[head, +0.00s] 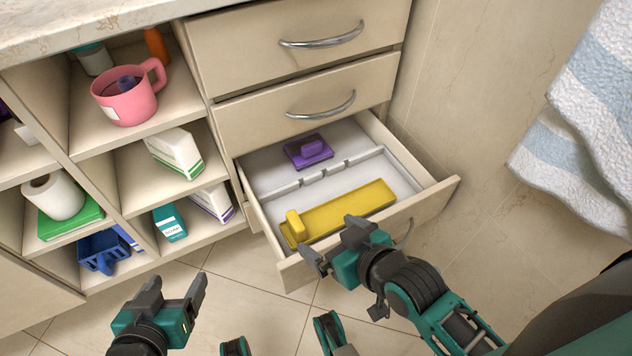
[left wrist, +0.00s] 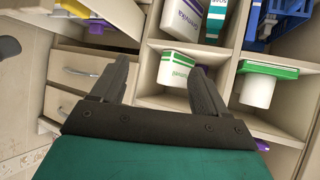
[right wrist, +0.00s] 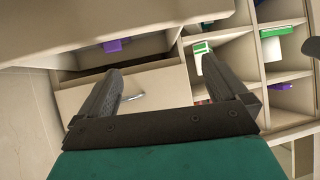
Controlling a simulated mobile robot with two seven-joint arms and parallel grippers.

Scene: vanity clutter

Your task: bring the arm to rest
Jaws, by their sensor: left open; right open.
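My left gripper (head: 172,302) is open and empty in the head view, in front of the lower shelves and clear of them. Its two fingers show apart in the left wrist view (left wrist: 160,85). My right gripper (head: 338,246) is open over the front of the pulled-out drawer (head: 440,195); I cannot tell whether it touches the drawer front. Its fingers show apart and empty in the right wrist view (right wrist: 172,90). A yellow long object (head: 350,208) lies in the drawer's front compartment. A purple object (head: 308,150) lies in the back compartment.
Two shut drawers (head: 300,35) sit above the open one. Shelves at left hold a pink mug (head: 130,98), white boxes (head: 175,152), a teal box (head: 170,222), a blue basket (head: 100,250) and a white roll (head: 53,195) by a green block. A towel (head: 585,120) hangs at right.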

